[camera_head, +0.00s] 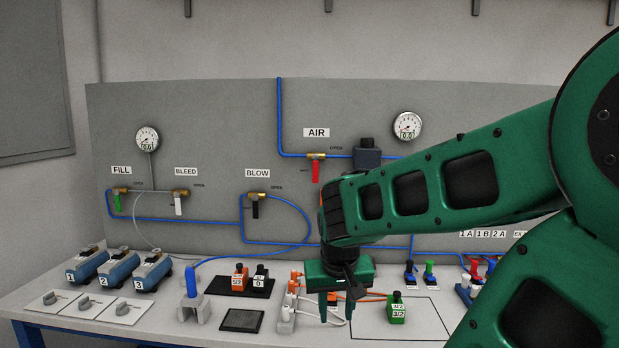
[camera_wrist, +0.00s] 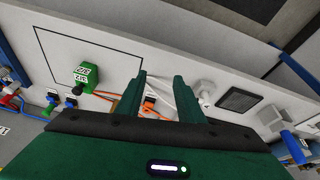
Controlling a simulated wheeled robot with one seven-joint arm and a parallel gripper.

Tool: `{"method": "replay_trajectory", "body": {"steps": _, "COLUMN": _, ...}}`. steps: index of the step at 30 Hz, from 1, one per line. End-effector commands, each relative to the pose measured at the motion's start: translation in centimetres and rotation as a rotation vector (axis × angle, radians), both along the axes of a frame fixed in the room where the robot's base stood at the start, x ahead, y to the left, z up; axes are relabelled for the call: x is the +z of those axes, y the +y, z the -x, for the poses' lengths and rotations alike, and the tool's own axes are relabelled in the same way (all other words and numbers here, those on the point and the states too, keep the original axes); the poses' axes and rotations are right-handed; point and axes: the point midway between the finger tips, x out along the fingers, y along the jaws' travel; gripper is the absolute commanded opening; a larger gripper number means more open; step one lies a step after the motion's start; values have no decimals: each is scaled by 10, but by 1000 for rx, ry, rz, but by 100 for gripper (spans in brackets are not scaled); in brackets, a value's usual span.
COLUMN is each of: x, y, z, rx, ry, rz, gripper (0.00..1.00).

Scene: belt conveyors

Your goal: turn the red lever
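The red lever (camera_head: 316,172) hangs straight down from the brass AIR valve (camera_head: 316,156) on the grey panel, left of my forearm. It does not show in the wrist view. My gripper (camera_head: 336,312) points down over the table, below and slightly right of the lever and well apart from it. In the wrist view, the two green fingers (camera_wrist: 160,78) stand apart with nothing held between them; orange tubing and a small fitting lie beyond.
Blue pipe (camera_head: 280,118) runs to the AIR valve. The green FILL lever (camera_head: 117,202), white BLEED lever (camera_head: 178,206) and black BLOW lever (camera_head: 255,210) hang to the left. A green block (camera_head: 397,310) and an orange block (camera_head: 239,279) stand on the table near my gripper.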

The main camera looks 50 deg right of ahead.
Motion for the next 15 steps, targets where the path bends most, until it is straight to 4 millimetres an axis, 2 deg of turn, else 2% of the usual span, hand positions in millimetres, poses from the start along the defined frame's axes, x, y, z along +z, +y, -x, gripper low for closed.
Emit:
{"method": "replay_trajectory", "body": {"steps": 1, "x": 8, "y": -20, "z": -21, "rx": -30, "ry": -57, "rz": 65, "gripper": 34}}
{"method": "replay_trajectory", "body": {"steps": 3, "x": 24, "y": -48, "z": -50, "rx": -71, "ry": -153, "rz": 166, "gripper": 34}}
{"method": "replay_trajectory", "body": {"steps": 5, "x": 41, "y": -71, "z": -73, "rx": -101, "ry": -235, "rz": 252, "gripper": 34}}
{"method": "replay_trajectory", "body": {"steps": 9, "x": 90, "y": -115, "z": -124, "rx": -143, "ry": -436, "rz": 448, "gripper": 34}}
{"method": "replay_trajectory", "body": {"steps": 12, "x": 129, "y": -136, "z": -156, "rx": -148, "ry": -576, "rz": 578, "gripper": 34}}
{"method": "replay_trajectory", "body": {"steps": 15, "x": 165, "y": -146, "z": -181, "rx": -139, "ry": -702, "rz": 687, "gripper": 34}}
